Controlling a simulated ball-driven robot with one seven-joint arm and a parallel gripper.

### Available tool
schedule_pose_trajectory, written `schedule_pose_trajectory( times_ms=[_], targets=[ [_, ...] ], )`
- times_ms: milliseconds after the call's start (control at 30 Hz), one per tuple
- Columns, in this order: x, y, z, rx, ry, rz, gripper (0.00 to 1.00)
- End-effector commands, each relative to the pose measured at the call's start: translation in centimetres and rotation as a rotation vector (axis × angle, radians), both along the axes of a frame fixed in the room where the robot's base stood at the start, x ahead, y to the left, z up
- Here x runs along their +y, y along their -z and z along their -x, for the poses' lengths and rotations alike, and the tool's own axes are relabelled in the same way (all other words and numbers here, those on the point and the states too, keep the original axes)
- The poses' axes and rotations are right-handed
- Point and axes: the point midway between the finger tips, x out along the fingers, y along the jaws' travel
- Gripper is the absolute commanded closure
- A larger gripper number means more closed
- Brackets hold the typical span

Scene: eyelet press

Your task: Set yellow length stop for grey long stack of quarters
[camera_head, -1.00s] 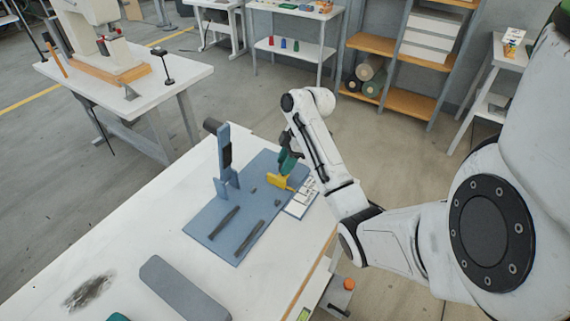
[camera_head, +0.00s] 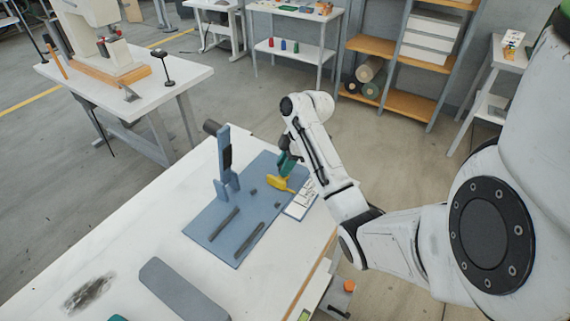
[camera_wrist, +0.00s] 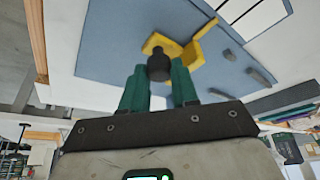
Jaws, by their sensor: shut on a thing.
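The yellow length stop (camera_head: 277,183) is at the far right part of the blue base plate (camera_head: 205,208). In the wrist view, the yellow stop (camera_wrist: 188,52) has a black knob (camera_wrist: 158,65) on its near side. My gripper (camera_head: 287,166) has green fingers, which also show in the wrist view (camera_wrist: 158,88). They are shut on the black knob, one finger on each side. A long grey rounded piece (camera_head: 182,290) lies on the white table; I cannot tell whether it is the stack of quarters.
A blue upright press frame (camera_head: 225,160) stands on the plate's left side. Two dark bars (camera_head: 224,223) and small dark knobs lie on the plate. A printed card (camera_head: 301,200) lies at its right edge. The white table (camera_head: 110,255) is mostly clear around a dark smudge.

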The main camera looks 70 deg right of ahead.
Motion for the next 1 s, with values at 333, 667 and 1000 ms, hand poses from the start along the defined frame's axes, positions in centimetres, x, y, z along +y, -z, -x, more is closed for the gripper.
schedule_pose_trajectory(
  times_ms=[333, 667, 1000],
  targets=[
    [-2.9, 0.2, 0.7, 0.002, 0.005, 0.003, 1.0],
    [-3.6, 0.0, 0.9, 0.001, 0.007, 0.005, 0.7],
    [-3.4, 0.0, 0.9, 0.0, 0.003, 0.002, 0.61]
  ],
)
